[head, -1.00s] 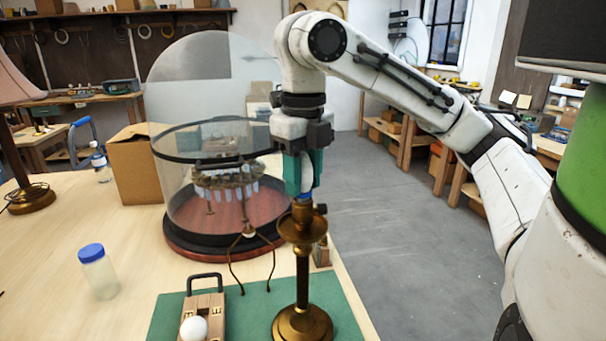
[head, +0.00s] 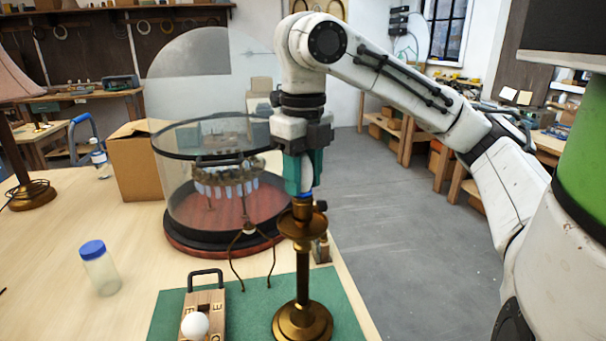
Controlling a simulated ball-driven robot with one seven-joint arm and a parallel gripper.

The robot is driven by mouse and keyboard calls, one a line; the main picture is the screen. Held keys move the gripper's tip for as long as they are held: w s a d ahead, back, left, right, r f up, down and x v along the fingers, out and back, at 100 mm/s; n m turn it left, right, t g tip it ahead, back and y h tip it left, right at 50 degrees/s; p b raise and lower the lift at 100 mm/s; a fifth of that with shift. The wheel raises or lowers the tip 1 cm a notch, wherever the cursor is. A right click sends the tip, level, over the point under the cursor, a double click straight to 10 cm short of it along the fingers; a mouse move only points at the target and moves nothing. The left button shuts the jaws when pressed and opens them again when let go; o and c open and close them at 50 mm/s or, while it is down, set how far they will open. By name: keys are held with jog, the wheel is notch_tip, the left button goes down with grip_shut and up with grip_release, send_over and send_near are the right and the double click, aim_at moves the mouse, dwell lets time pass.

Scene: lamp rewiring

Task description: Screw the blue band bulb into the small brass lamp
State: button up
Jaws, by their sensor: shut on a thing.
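The small brass lamp (head: 303,270) stands upright on a green mat, with a wide cup below its socket (head: 302,207). My gripper (head: 304,188) points straight down over the lamp, its teal fingers shut on a pale bulb (head: 307,174). The bulb is upright at the mouth of the socket, and a sliver of blue shows at its lower end. The fingers hide much of the bulb. I cannot tell how deep its base sits in the socket.
A wooden block with a black handle (head: 205,300) and a white bulb (head: 195,325) is left of the lamp on the green mat (head: 255,310). A glass dome case (head: 170,205) stands behind. A blue-lidded jar (head: 100,270) is at left. The table ends right of the lamp.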

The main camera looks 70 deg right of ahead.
jog(key=shift+r+m+p, duration=0.2)
jog(key=shift+m+p, duration=0.4)
jog(key=shift+m, duration=0.3)
jog(key=m+p, duration=0.1)
jog(key=m, duration=0.2)
jog(key=shift+m+p, duration=0.3)
jog(key=shift+p, duration=0.05)
jog(key=shift+f+m+p, duration=0.2)
jog(key=shift+m+p, duration=0.15)
jog(key=shift+m, duration=0.95)
jog(key=m+p, duration=0.2)
jog(key=m, duration=0.1)
jog(key=shift+r, duration=0.2)
jog(key=m+p, duration=0.1)
jog(key=m, duration=0.2)
jog(key=shift+w+m, duration=0.1)
jog(key=shift+m, duration=0.3)
jog(key=shift+f+m+p, duration=0.2)
jog(key=shift+m+p, duration=0.15)
jog(key=shift+m, duration=0.25)
